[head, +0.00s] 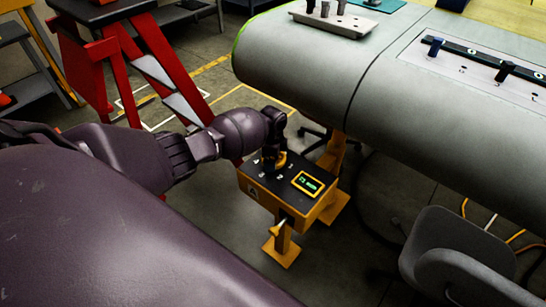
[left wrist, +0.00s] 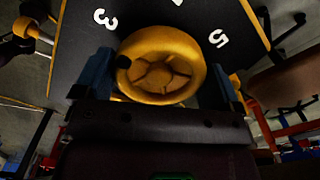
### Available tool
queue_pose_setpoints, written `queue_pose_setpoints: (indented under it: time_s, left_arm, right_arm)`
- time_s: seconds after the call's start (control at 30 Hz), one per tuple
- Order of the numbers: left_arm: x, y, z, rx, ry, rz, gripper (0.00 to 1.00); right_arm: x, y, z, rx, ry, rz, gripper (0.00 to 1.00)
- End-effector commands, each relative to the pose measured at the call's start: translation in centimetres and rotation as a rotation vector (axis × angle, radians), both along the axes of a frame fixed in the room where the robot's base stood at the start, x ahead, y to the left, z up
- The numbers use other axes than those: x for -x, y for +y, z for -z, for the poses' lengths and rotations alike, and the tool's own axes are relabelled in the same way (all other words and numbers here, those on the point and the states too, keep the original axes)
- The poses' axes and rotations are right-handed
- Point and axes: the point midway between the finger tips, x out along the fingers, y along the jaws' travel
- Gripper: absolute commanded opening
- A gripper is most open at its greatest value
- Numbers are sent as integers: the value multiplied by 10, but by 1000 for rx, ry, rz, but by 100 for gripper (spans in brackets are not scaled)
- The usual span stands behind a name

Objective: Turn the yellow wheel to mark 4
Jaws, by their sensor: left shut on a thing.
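The yellow wheel (left wrist: 160,52) sits on the black top of a yellow control box (head: 262,196). In the head view the wheel (head: 282,160) is mostly hidden by my left gripper (head: 273,157), which reaches down onto it. In the left wrist view my left gripper (left wrist: 158,78) has one blue finger on each side of the wheel and is shut on its rim. White marks 3 (left wrist: 104,19) and 5 (left wrist: 218,38) show beyond the wheel, with a cut-off numeral between them. A dark spot shows on the rim's left side. My right gripper is not in view.
A small lit display (head: 308,184) is on the box top, too small to read. A dark grey chair (head: 460,255) is at lower right.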

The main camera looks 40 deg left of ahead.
Motion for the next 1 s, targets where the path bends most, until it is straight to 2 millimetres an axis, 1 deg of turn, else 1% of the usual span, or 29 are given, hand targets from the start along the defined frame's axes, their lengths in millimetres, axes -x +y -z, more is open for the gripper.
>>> queue_pose_setpoints:
  time_s: [0.03,0.4,0.7,1.0]
  left_arm:
    - [1,0,3,-2,3,45,66]
    - [0,1,3,0,4,397,66]
    - [-1,1,4,0,5,668,66]
    - [-2,1,2,0,3,865,66]
  right_arm:
    - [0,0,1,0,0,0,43]
    - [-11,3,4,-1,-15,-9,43]
    - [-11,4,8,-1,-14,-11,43]
    - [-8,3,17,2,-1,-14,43]
